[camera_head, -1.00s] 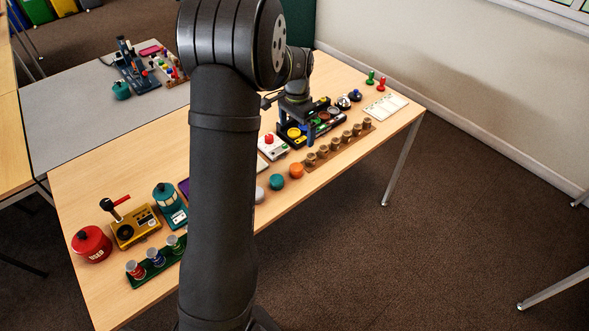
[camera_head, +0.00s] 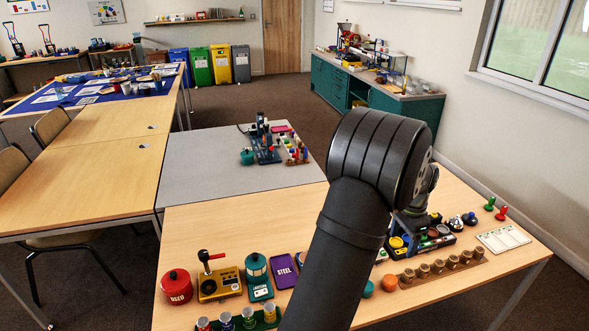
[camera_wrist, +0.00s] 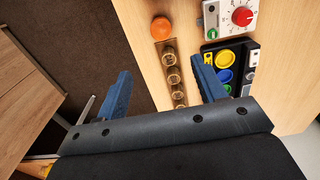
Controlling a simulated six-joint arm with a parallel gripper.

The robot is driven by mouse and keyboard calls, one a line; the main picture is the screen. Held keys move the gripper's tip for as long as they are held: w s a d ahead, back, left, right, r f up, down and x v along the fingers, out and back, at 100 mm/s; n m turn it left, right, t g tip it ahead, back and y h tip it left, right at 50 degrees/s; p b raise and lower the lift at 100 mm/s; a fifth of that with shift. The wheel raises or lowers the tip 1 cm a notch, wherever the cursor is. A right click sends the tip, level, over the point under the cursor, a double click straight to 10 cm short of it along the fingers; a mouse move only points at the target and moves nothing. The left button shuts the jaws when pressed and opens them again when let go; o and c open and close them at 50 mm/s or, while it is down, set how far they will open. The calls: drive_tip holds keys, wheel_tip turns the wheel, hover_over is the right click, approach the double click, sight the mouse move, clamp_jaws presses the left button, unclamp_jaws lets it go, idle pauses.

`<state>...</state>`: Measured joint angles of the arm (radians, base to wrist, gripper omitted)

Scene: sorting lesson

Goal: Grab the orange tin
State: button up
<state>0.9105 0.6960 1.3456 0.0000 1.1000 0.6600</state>
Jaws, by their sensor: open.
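The orange tin (camera_head: 389,283) is a small round orange piece on the table near its front edge, right of a round teal tin (camera_head: 368,289). In the wrist view the orange tin (camera_wrist: 161,28) lies at the top, past the fingertips and between their lines. My gripper (camera_wrist: 163,85) shows two blue fingers spread apart with nothing between them. In the head view my gripper (camera_head: 413,238) is partly hidden by my arm, above the dark tray, behind and right of the tin. It is not touching the tin.
A wooden rack with several brown-capped jars (camera_head: 437,269) stands right of the tin. The dark tray with coloured discs (camera_head: 436,237) is behind the rack. A white box with a red dial (camera_wrist: 228,18) is near the tin. My arm hides the table's middle.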

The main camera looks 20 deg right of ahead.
drive_tip(key=m, duration=0.2)
approach(391, 279)
wheel_tip(391, 279, down, 10)
drive_tip(key=shift+a+r, duration=0.1)
drive_tip(key=c, duration=1.1)
